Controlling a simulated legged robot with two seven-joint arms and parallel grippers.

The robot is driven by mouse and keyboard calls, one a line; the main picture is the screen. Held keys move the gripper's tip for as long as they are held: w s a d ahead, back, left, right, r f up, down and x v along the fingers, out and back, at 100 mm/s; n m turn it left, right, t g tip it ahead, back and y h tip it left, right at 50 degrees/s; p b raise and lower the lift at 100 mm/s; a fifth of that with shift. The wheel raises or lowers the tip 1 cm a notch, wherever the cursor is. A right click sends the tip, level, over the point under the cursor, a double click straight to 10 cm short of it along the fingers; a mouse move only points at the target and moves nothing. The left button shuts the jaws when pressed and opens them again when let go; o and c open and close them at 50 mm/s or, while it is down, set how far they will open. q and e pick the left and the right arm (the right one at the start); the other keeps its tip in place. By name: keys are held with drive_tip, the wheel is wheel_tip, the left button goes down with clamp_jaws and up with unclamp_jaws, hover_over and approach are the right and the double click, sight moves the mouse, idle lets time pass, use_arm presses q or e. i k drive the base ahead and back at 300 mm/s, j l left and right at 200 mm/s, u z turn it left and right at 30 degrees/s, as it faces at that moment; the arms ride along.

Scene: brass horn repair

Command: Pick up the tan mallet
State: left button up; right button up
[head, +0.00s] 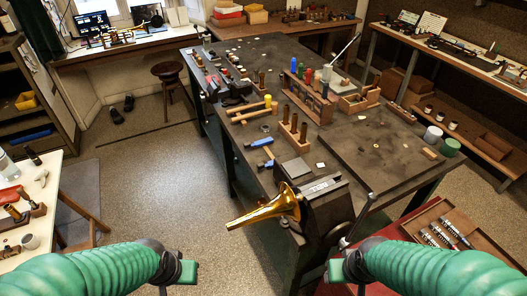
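A tan mallet (254,114) appears to lie on the dark workbench (370,145), left of the middle of its top, with its handle toward the left. A similar mallet with a yellow head (268,101) lies just beyond it. My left gripper (178,271) is low in the picture, over the floor and well short of the bench. My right gripper (346,271) is low, right of the brass horn. Both are far from the mallet. Their fingers are seen too poorly to tell whether they are open.
A brass horn (268,211) sticks out at the bench's near end, by a dark vise (325,205).

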sight(273, 110)
drive_tip(key=u, duration=0.3)
drive_tip(key=i+j+u, duration=0.1)
drive_tip(key=u, duration=0.3)
drive_tip(key=i+j+u, duration=0.1)
drive_tip(key=j+u, duration=0.15)
drive_tip(key=u, duration=0.15)
drive_tip(key=i+j+u, duration=0.15)
drive_tip(key=u, duration=0.25)
drive_tip(key=i+u, duration=0.15)
drive_tip(key=u, duration=0.2)
drive_tip(key=i+l+z, duration=0.2)
drive_tip(key=i+z, duration=0.25)
drive_tip(key=i+l+z, duration=0.15)
drive_tip(key=z, duration=0.35)
drive_tip(key=i+j+z, duration=0.1)
drive_tip(key=i+z, duration=0.35)
drive_tip(key=i+j+z, duration=0.15)
drive_tip(key=i+z, duration=0.3)
drive_tip(key=k, duration=0.1)
